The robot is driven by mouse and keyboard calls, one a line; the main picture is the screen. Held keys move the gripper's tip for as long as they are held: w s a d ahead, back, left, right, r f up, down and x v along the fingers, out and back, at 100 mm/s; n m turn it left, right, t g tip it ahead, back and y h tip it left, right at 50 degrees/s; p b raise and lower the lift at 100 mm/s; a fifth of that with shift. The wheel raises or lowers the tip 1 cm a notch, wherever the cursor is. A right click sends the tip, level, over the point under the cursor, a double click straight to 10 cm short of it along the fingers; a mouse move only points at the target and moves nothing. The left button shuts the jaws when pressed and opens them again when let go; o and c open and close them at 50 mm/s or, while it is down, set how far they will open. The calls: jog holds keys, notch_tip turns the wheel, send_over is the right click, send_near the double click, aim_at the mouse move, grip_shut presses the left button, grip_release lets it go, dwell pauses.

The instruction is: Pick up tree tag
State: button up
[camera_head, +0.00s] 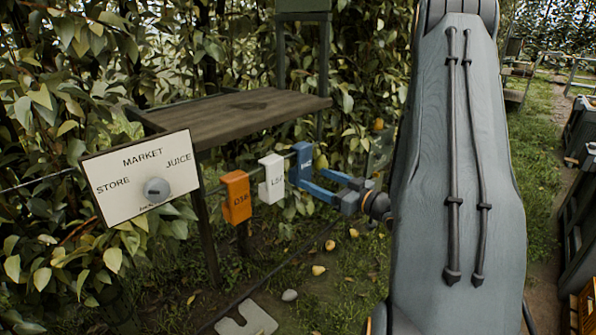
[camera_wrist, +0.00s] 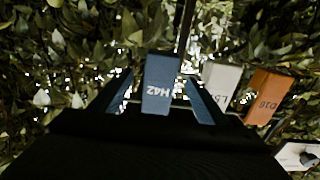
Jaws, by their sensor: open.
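A blue tag (camera_head: 302,160) hangs at the right end of a thin rail. In the wrist view the blue tag (camera_wrist: 160,85) reads H42 and stands between my gripper's two blue fingers. My gripper (camera_head: 316,180) is open, one finger on each side of this tag, with a visible gap to each finger at the tips. A white tag (camera_head: 272,178) and an orange tag (camera_head: 237,196) reading D16 hang to its left on the same rail. In the wrist view the white tag (camera_wrist: 219,82) and the orange tag (camera_wrist: 265,97) are on the right.
A white sign (camera_head: 141,178) with a round knob reads STORE, MARKET and JUICE. A wooden shelf (camera_head: 235,113) stands behind the tags. Dense foliage is behind. Fallen pears (camera_head: 319,270) lie on the grass. Crates (camera_head: 587,300) stand at the far right.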

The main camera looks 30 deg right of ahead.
aim_at(306, 162)
jog(key=x, duration=0.7)
jog(key=shift+w+a+r+p, duration=0.15)
jog(key=shift+r+p, duration=0.15)
jog(key=shift+p, duration=0.05)
jog(key=c, duration=1.1)
jog(key=shift+c, duration=0.2)
jog(key=shift+r, duration=0.75)
notch_tip(306, 162, up, 2)
jog(key=shift+r, duration=0.1)
jog(key=v, duration=1.8)
jog(key=shift+b, duration=0.3)
